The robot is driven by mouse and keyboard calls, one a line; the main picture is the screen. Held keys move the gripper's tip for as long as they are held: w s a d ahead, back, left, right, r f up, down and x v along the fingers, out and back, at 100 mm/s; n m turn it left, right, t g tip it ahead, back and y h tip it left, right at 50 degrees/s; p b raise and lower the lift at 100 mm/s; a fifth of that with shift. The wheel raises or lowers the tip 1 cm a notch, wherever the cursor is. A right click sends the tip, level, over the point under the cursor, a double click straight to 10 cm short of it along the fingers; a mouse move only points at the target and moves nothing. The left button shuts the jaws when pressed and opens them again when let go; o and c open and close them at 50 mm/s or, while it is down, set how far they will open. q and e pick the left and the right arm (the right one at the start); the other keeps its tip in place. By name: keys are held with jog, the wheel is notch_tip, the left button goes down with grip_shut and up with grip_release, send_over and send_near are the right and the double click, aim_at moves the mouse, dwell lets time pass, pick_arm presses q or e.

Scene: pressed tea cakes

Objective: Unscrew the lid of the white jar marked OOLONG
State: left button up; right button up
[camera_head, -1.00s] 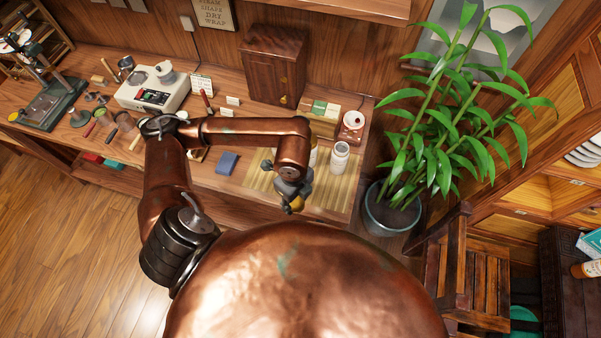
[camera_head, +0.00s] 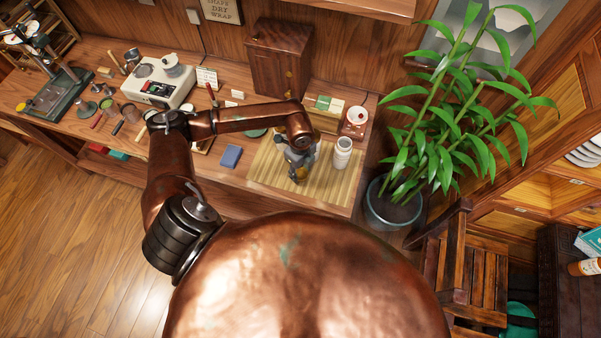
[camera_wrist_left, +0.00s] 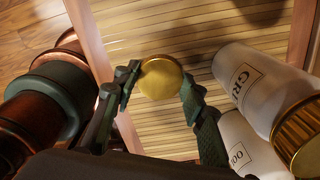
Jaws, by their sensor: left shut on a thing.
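My left gripper (camera_head: 296,176) is low over the slatted mat (camera_head: 262,178). In the left wrist view its fingers (camera_wrist_left: 159,84) are shut on a round gold lid (camera_wrist_left: 160,77), clear of the jars. A white jar marked "OO…" (camera_wrist_left: 245,148) lies to the right in that view; its top is hidden. Beside it a white jar marked "GRE…" (camera_wrist_left: 252,85) wears a gold lid (camera_wrist_left: 298,135). In the head view a white jar (camera_head: 342,155) stands upright right of my gripper, with no gold on top. Its mark is unreadable. My right gripper is out of view.
A dark wooden cabinet (camera_head: 279,58) and a greenish box (camera_head: 326,110) stand behind the mat. A red device (camera_head: 355,120) stands behind the white jar. A blue block (camera_head: 231,156) lies left of the mat. The mat's front right part is bare.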

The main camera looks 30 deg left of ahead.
aim_at(300, 173)
pick_arm(q)
jog(key=shift+f, duration=0.95)
jog(key=shift+f, duration=0.25)
jog(key=o, duration=1.3)
jog(key=shift+r, duration=0.1)
jog(key=shift+r, duration=0.2)
notch_tip(300, 173, up, 12)
jog(key=b, duration=0.1)
